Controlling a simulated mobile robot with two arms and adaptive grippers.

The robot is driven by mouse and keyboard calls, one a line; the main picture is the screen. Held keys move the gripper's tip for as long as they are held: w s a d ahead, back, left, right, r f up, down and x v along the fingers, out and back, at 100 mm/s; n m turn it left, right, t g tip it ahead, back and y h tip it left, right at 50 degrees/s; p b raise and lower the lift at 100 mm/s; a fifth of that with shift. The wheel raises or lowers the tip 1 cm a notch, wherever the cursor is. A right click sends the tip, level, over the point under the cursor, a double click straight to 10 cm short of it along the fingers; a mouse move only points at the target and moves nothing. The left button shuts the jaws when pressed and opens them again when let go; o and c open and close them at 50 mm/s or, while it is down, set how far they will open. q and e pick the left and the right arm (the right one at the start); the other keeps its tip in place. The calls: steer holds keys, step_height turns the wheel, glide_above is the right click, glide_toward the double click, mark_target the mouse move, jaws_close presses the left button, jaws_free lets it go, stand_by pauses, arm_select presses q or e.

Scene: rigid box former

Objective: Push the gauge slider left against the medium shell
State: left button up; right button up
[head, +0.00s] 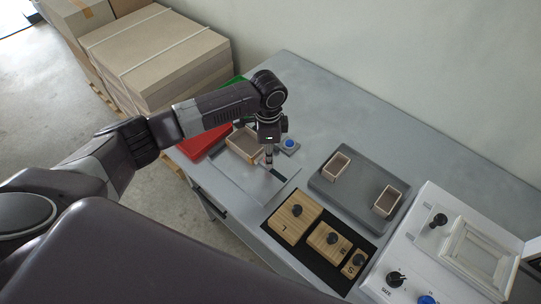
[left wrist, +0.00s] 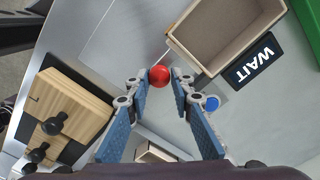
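An open tan box shell (head: 243,143), which I take for the medium shell, sits at the back of the pale gauge plate (head: 240,182). It is at the top right of the left wrist view (left wrist: 222,35). The slider's red round knob (left wrist: 160,76) shows in the left wrist view, apart from the shell. My left gripper (head: 269,162) points down over the plate, right of the shell. In the left wrist view its fingers (left wrist: 160,82) stand apart around the knob, with no clear grip on it. The slider body is mostly hidden. My right gripper is not in view.
A blue button (head: 290,145) and a WAIT sign (left wrist: 256,61) are close to the shell. A grey tray (head: 352,190) holds two smaller shells. Knobbed wooden blocks (head: 296,215) lie on a black mat. A white control panel (head: 415,250) stands at the right.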

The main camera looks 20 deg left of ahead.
arm_select(q)
steer(key=o, duration=0.4)
steer(key=shift+c, duration=0.2)
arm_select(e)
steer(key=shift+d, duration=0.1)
arm_select(q)
steer(key=shift+r, duration=0.1)
step_height(320, 180, up, 12)
steer(key=shift+s, duration=0.1)
stand_by(0.4)
